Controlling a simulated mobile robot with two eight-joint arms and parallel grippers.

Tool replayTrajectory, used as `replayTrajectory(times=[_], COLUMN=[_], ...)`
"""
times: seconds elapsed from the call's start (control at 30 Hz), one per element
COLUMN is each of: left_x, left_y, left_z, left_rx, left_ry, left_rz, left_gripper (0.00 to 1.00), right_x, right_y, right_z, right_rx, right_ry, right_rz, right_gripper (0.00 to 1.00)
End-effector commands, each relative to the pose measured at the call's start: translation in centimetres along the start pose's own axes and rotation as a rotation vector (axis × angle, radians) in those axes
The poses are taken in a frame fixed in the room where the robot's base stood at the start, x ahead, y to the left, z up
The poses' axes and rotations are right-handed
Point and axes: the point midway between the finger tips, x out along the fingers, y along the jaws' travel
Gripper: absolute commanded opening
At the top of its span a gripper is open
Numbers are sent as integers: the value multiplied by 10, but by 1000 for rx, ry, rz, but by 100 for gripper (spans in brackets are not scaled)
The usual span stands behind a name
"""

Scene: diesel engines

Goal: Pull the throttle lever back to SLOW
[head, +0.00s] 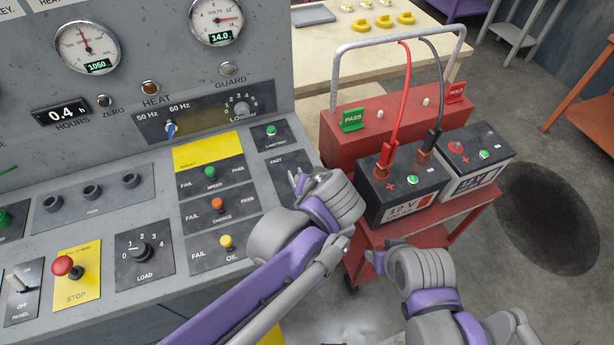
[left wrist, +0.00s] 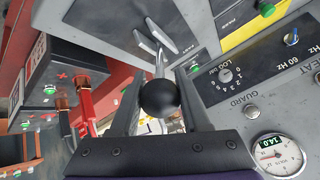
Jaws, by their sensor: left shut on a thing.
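The throttle plate (head: 282,166) lies at the right edge of the sloping console, with the word FAST readable near its top. My left gripper (head: 302,183) is over this plate and hides its lower part and most of the lever. In the left wrist view the throttle lever's black ball knob (left wrist: 160,98) sits between the two fingers of my left gripper (left wrist: 160,85), which is shut on the lever. Its metal stem runs to the throttle plate (left wrist: 125,25). No SLOW mark is readable. My right gripper (head: 374,262) is right of the console; its finger opening is unclear.
A red cart (head: 345,150) with two batteries (head: 398,188) and cables stands close to the right of my left gripper. The lamp test button (head: 271,131) is just above the throttle plate. A row of FAIL/PASS switches (head: 217,204) lies left. The red STOP button (head: 64,266) is far left.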

Motion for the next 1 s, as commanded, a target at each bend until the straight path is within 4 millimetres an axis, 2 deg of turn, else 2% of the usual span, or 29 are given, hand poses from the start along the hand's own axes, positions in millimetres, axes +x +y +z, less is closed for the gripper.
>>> replayTrajectory(times=[0.5,0.53,0.63,0.67,1.0], left_x=[0,0,0,0,-3], left_y=[2,2,2,2,2], left_z=[4,4,4,4,3], left_rx=[0,0,0,0,1], left_ry=[11,11,12,12,14], left_rz=[-9,-9,-9,-9,-10], left_gripper=[0,52,70,74,74], right_x=[1,1,1,1,1], right_y=[0,0,0,0,0], right_z=[1,1,1,1,1], right_rx=[0,0,0,0,0], right_ry=[-1,-1,-1,-1,-1], right_rz=[0,0,0,0,0], right_gripper=[50,50,50,50,50])
